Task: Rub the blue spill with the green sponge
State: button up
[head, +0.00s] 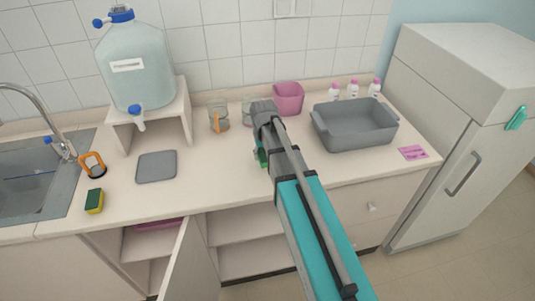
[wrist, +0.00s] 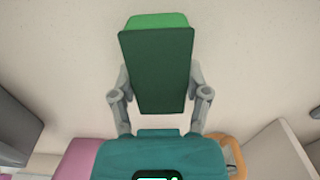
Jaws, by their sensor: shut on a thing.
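The green sponge (wrist: 157,70) shows in the wrist view as a dark green block with a brighter green end. My gripper (wrist: 160,97) is shut on it, one finger at each side. In the head view only a small green part of the sponge (head: 262,156) shows beside my arm, over the counter's middle. I cannot tell whether it touches the counter. No blue spill shows in either view; my arm and the sponge hide part of the counter.
A grey basin (head: 355,138) stands right of my arm, with a pink tub (head: 288,98) behind. A grey mat (head: 156,167) and a yellow-green sponge (head: 94,201) lie left. A water jug (head: 135,65) stands on a stand. A cabinet door (head: 190,262) hangs open below.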

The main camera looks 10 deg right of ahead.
jog(key=shift+r+p, duration=1.25)
jog(key=shift+r, duration=0.25)
jog(key=shift+r, duration=0.1)
jog(key=shift+r+p, duration=1.4)
jog(key=shift+p, duration=0.1)
